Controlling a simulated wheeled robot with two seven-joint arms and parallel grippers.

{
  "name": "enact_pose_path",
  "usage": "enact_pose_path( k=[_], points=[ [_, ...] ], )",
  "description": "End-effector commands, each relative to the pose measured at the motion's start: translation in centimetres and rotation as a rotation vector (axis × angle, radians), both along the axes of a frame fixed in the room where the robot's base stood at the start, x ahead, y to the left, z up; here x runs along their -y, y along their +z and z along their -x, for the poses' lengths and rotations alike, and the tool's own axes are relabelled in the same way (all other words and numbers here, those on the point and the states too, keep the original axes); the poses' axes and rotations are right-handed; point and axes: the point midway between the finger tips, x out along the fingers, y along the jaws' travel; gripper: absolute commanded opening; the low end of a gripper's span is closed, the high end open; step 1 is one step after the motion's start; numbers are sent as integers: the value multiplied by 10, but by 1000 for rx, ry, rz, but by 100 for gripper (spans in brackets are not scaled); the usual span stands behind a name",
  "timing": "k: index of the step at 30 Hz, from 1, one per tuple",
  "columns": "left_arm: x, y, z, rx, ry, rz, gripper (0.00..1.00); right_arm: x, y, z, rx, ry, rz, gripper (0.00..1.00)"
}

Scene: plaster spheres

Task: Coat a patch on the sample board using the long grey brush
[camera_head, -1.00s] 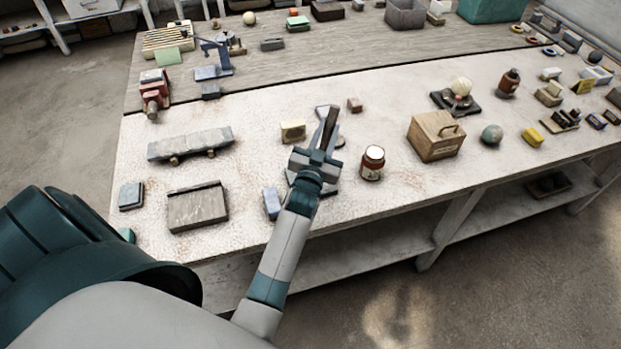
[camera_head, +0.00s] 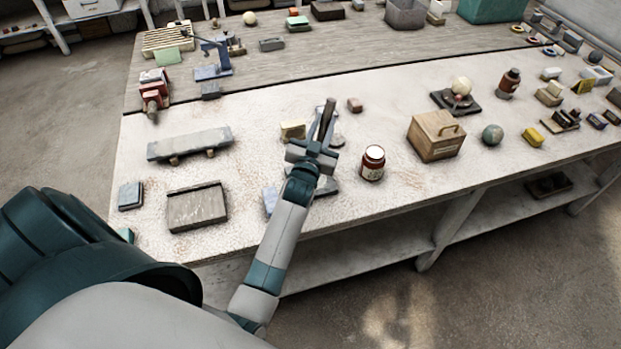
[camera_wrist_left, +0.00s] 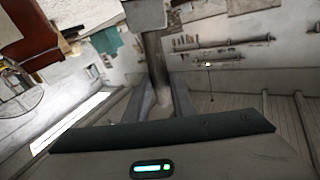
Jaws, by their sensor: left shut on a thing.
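My left gripper (camera_head: 322,140) is shut on the long grey brush (camera_head: 328,112), whose dark shaft stands up above the jaws, slightly tilted. In the left wrist view the brush (camera_wrist_left: 157,65) rises from between the fingers (camera_wrist_left: 160,103) to a pale block-like end. Its lower end is hidden behind the gripper in the head view. I cannot tell for sure which piece is the sample board; a long grey slab on small feet (camera_head: 190,143) lies to the left, apart from the gripper. My right gripper is not in view.
A brown jar with a white lid (camera_head: 373,163) stands just right of the gripper. A yellowish block (camera_head: 293,130) is close to its left. A wooden box (camera_head: 436,136) stands further right, a flat wooden tray (camera_head: 197,207) at the front left. Bench surface between slab and gripper is mostly clear.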

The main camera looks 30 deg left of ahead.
Motion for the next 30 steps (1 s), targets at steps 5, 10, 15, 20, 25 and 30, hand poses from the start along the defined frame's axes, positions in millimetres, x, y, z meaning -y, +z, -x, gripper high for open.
enact_pose_path(
  k=[5,10,15,20,25,30],
  points=[
    [-1,0,-1,-1,0,0,0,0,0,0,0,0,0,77],
    [-1,0,-1,-1,0,1,0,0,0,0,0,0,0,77],
    [3,4,2,-1,-1,2,0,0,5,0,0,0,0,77],
    [10,10,9,-1,-1,2,0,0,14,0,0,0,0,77],
    [16,15,13,0,0,1,0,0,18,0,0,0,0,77],
    [17,14,14,0,0,1,0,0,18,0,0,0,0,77]
  ],
)
